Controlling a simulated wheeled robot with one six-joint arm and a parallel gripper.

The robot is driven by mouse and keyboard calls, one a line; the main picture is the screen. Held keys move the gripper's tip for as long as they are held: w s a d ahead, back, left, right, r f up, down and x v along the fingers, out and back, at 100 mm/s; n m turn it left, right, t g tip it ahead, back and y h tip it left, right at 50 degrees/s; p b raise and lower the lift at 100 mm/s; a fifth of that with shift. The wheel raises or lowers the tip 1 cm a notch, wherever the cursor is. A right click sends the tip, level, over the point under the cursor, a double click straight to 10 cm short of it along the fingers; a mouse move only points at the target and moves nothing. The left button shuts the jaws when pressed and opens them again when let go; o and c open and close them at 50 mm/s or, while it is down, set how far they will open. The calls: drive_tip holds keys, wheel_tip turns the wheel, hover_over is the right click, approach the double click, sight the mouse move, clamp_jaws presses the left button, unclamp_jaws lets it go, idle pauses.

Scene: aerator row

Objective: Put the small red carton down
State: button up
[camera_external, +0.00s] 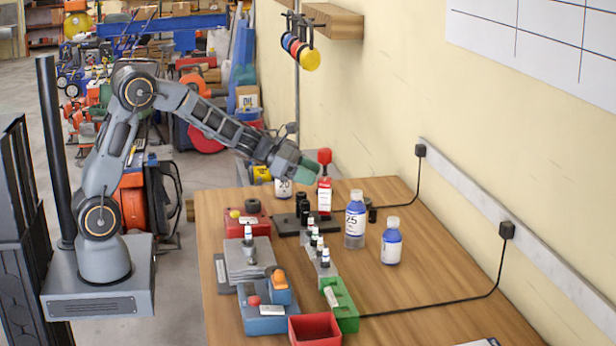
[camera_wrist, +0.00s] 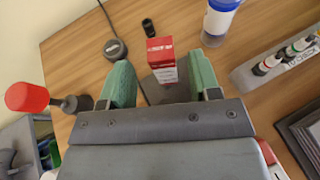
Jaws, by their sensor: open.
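The small red carton (camera_external: 324,198) has a white label and appears upright at the far part of the wooden table in the external view. In the wrist view the carton (camera_wrist: 161,60) stands between my two green fingertips, with visible space on both sides. My gripper (camera_external: 309,170) is open, reaching in from the left at the carton's upper part; it also shows in the wrist view (camera_wrist: 160,72). The carton's base is partly hidden, so I cannot tell exactly what it rests on.
A blue-labelled bottle (camera_external: 355,222) stands close to the carton, with another bottle (camera_external: 391,245) nearer. A red-topped object (camera_wrist: 27,97) is left of my fingers in the wrist view. A rack of small vials (camera_external: 316,243) is nearby. The table's right side (camera_external: 450,285) is mostly clear.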

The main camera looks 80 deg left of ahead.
drive_tip(key=s+d+r+m+g, duration=0.1)
drive_tip(key=s+d+m+g, duration=0.35)
drive_tip(key=s+m, duration=0.5)
drive_tip(key=s+d+m+g, duration=0.3)
drive_tip(key=s+d+m, duration=0.2)
drive_tip(key=s+m, duration=0.45)
drive_tip(key=s+a+f+m+g+y, duration=0.1)
drive_tip(key=s+m+y, duration=0.4)
drive_tip(key=s+m, duration=0.6)
drive_tip(key=shift+a+f+m, duration=0.3)
drive_tip(key=shift+a+m, duration=0.5)
drive_tip(key=shift+a, duration=0.1)
drive_tip(key=shift+r+g, duration=0.1)
drive_tip(key=shift+g, duration=0.15)
drive_tip(key=shift+r+p, duration=0.4)
drive_tip(key=shift+r, duration=0.05)
